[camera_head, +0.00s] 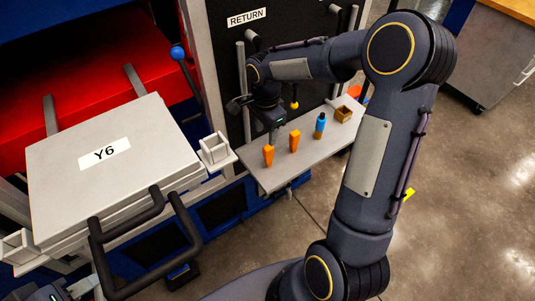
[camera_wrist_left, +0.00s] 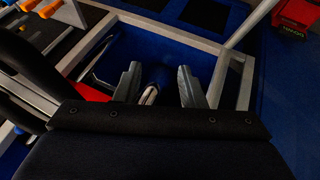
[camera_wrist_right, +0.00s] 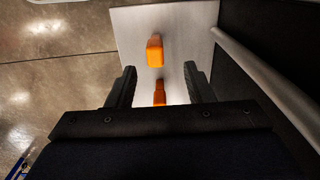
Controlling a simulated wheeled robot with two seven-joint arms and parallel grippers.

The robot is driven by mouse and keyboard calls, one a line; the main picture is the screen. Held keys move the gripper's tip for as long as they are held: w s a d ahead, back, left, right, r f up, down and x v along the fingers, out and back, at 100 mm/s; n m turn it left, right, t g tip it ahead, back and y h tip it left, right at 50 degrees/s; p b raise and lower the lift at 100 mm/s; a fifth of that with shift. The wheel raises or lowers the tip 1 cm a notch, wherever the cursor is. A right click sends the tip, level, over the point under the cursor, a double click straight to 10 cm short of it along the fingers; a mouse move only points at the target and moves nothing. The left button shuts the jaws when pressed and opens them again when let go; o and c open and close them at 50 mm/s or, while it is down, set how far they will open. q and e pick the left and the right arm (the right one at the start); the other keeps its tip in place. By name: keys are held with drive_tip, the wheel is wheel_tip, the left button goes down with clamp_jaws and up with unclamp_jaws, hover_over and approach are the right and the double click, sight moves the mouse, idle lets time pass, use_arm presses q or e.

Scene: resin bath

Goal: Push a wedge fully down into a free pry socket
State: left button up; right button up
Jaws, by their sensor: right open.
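Two orange wedges, a nearer one (camera_head: 268,156) and a farther one (camera_head: 294,141), stand on the grey shelf (camera_head: 262,178). My right gripper (camera_head: 275,130) is open and empty above the shelf, beside the wedges. In the right wrist view one wedge (camera_wrist_right: 159,92) shows between the open fingers (camera_wrist_right: 160,85), partly hidden by the gripper body, and the other (camera_wrist_right: 154,50) lies beyond. Two pale square sockets, right (camera_head: 215,148) and left (camera_head: 17,247), flank the Y6 block (camera_head: 70,175); the right one looks empty. My left gripper (camera_wrist_left: 159,85) is open and empty, low at the left.
A blue bottle (camera_head: 320,126) and a small brown box (camera_head: 344,114) stand farther along the shelf. A black handle (camera_head: 150,250) sticks out before the Y6 block. A dark RETURN panel (camera_head: 290,45) rises behind the shelf. The floor (camera_head: 470,190) at the right is open.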

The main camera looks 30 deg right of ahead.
sight(268, 147)
drive_tip(key=f, duration=0.8)
drive_tip(key=shift+s+d, duration=0.2)
drive_tip(key=shift+s, duration=0.1)
clamp_jaws()
